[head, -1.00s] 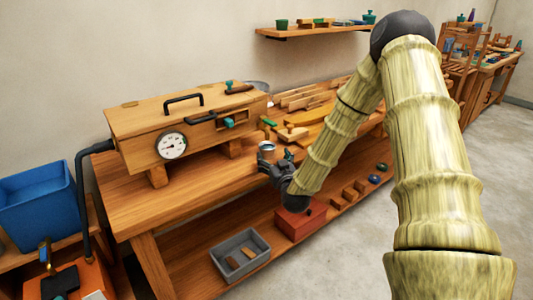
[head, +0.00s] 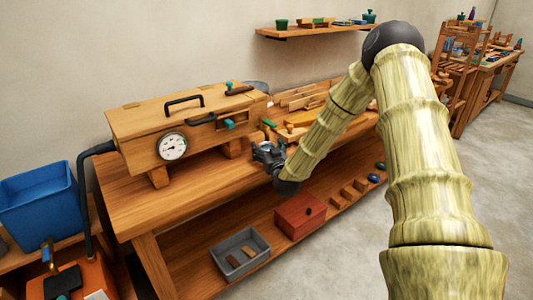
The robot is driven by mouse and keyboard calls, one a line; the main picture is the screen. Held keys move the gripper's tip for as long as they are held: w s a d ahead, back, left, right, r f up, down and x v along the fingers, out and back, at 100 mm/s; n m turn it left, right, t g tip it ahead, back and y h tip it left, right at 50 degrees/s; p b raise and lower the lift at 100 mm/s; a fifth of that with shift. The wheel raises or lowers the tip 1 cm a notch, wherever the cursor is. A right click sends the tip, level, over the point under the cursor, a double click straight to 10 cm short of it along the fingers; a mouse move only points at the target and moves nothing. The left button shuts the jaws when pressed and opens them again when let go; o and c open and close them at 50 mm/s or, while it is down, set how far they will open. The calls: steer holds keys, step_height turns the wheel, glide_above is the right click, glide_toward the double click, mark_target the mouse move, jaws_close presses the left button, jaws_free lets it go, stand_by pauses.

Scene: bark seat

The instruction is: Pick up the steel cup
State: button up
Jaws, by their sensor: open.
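My gripper (head: 266,151) is over the wooden workbench (head: 190,203), near the bench's front edge and to the right of the wooden steam box. Its jaws are open. The steel cup stood on the bench at this same spot a second ago. Now the gripper covers that spot, and I cannot clearly make out the cup. I cannot tell whether the cup is between the fingers or just behind them.
The wooden steam box (head: 130,125) with a round gauge (head: 173,146) stands close on the left. Wooden strips and tools lie on the bench behind and to the right. A grey tray (head: 216,253) and a red box (head: 286,221) are on the lower shelf.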

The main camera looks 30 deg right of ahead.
steer(key=c, duration=1.3)
steer(key=shift+o, duration=0.2)
steer(key=shift+r, duration=0.1)
steer(key=shift+r, duration=0.45)
steer(key=shift+s+r, duration=0.15)
steer(key=shift+s, duration=0.05)
steer(key=b+v, duration=0.2)
steer(key=v, duration=1.5)
steer(key=shift+s+a, duration=0.2)
steer(key=shift+s, duration=0.05)
